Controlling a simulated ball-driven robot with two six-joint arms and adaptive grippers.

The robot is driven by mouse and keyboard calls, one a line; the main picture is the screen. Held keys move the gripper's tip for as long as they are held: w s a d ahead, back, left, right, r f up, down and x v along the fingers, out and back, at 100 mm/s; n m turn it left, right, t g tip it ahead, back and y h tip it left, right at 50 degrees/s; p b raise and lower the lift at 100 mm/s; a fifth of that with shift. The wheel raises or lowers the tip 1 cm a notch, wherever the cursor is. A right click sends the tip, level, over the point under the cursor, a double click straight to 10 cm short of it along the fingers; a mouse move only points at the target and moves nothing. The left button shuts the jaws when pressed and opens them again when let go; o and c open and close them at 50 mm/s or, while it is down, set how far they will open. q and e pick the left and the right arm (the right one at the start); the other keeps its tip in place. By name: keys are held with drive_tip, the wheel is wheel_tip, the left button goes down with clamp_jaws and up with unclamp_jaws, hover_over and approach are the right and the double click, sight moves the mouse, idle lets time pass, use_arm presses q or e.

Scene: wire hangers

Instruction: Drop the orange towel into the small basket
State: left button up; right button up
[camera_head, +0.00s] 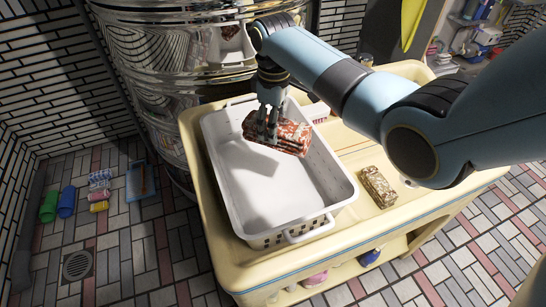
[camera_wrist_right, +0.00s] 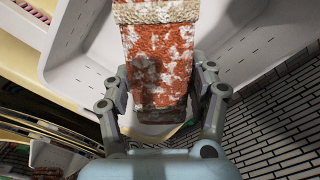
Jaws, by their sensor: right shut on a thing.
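The orange towel (camera_head: 292,134) is a folded block with a mottled orange and white pattern. My right gripper (camera_head: 268,132) is shut on it from above and holds it over the far part of the small basket. In the right wrist view the towel (camera_wrist_right: 160,50) lies between the two fingers of the gripper (camera_wrist_right: 160,85). The small basket (camera_head: 240,190) is white and rectangular, with a perforated lower wall and handles. Its visible floor is bare, with a shadow on it. It also shows in the right wrist view (camera_wrist_right: 85,50). My left gripper is not in view.
The basket stands on a cream-yellow table (camera_head: 355,225). A brown patterned folded towel (camera_head: 377,187) lies on the table right of the basket. A shiny metal drum (camera_head: 165,75) stands behind. Rolled towels (camera_head: 67,202) lie on the tiled floor at the left.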

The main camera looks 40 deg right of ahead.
wheel_tip(320, 180, down, 3)
drive_tip(key=shift+w+r+b, duration=0.1)
drive_tip(key=shift+w+b, duration=0.05)
drive_tip(key=shift+b, duration=0.8)
drive_tip(key=shift+f+b, duration=0.8)
drive_tip(key=shift+b, duration=0.05)
drive_tip(key=o, duration=1.1)
drive_tip(key=shift+r, duration=0.1)
drive_tip(key=o, duration=0.5)
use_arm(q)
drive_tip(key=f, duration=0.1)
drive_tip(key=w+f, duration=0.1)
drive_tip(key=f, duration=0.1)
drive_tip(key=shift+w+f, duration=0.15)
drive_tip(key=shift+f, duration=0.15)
use_arm(e)
drive_tip(key=shift+o, duration=0.2)
drive_tip(key=shift+r, duration=0.1)
wheel_tip(320, 180, up, 12)
drive_tip(key=shift+f, duration=0.1)
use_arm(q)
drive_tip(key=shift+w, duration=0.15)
